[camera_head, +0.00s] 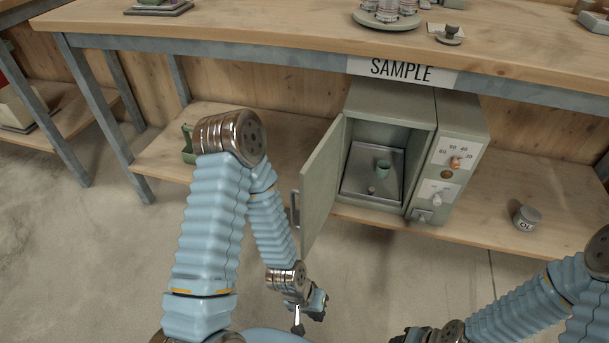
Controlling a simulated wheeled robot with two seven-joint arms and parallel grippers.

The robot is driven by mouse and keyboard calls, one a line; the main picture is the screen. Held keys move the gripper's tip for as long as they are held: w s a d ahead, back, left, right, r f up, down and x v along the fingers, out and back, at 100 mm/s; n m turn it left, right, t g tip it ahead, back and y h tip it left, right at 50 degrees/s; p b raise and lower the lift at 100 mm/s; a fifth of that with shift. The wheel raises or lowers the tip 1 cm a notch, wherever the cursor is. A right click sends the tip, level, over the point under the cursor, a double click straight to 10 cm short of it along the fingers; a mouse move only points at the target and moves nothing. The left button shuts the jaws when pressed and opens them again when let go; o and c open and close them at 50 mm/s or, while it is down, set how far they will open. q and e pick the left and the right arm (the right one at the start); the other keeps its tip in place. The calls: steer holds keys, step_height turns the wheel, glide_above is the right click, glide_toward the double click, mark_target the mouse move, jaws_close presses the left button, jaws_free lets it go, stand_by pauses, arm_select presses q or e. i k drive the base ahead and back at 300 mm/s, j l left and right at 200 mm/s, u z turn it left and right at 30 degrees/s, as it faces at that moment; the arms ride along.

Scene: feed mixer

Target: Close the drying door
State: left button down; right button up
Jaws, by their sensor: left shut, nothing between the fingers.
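The drying door (322,185) stands wide open. It is hinged at the left edge of the grey-green drying cabinet (463,140) and swings out toward me. Its handle (295,209) is on the door's left face, near the free edge. Inside the cabinet, a small green cup (383,166) and a tiny knob-like item (371,190) are on a tray (358,182). My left gripper (298,326) is shut and empty, low in front of the door and below the handle, apart from both. My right gripper (408,336) is only partly in view at the bottom edge; its fingers cannot be made out.
The cabinet stands on the lower wooden shelf (480,240), under a workbench (290,25) with a SAMPLE label (402,71). A small grey weight-like pot (526,217) is on the shelf at right. A green item (188,143) is at left. The floor before the door is clear apart from my arms.

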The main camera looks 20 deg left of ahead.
mark_target(318, 176)
steer(key=i+j+z, duration=0.1)
steer(key=j+z, duration=0.25)
steer(key=j, duration=0.7)
steer(key=j+z, duration=0.35)
steer(key=j, duration=0.7)
steer(key=k, duration=0.05)
